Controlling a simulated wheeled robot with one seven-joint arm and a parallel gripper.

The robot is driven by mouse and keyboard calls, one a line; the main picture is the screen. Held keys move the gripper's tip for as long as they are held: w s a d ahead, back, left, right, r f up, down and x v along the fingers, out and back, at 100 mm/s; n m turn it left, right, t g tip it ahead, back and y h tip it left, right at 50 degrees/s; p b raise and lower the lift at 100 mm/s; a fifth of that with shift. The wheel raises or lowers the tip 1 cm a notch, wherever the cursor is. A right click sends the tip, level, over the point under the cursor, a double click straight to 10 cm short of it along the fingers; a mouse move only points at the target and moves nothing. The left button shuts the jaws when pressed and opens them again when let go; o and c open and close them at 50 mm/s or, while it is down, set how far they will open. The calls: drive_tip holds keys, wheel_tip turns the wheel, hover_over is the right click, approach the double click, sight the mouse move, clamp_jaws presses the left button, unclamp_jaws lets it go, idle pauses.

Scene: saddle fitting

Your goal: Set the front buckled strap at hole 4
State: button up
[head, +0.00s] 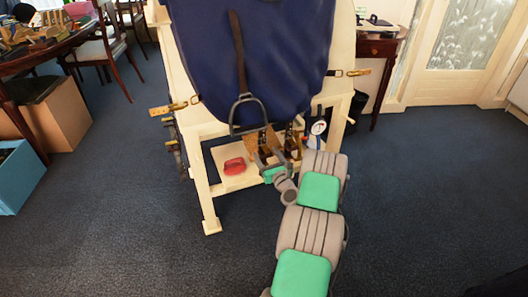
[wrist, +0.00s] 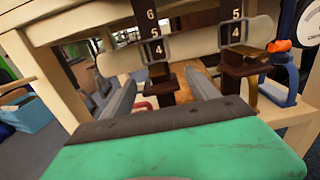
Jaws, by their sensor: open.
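In the wrist view two dark hanging straps show ahead of my gripper. The left strap (wrist: 148,16) carries the numbers 6, 5 and 4, and the right strap (wrist: 236,12) shows 5 and 4. A pale grey piece crosses each strap near the 4. Brown block-like parts hang below them. I cannot tell which strap is the front one. In the head view my gripper (head: 268,157) is low in front of the stand, just below the stirrup.
A cream stand (head: 206,190) carries a navy cover (head: 270,60). A metal stirrup (head: 238,128) hangs close above my gripper. Brass-ended straps stick out left (head: 175,107) and right (head: 350,73). A round gauge (head: 318,127) is at right. A red object (head: 234,165) lies on the shelf.

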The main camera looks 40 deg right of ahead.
drive_tip(key=v, duration=0.5)
drive_tip(key=shift+a, duration=0.1)
drive_tip(key=shift+p, duration=0.3)
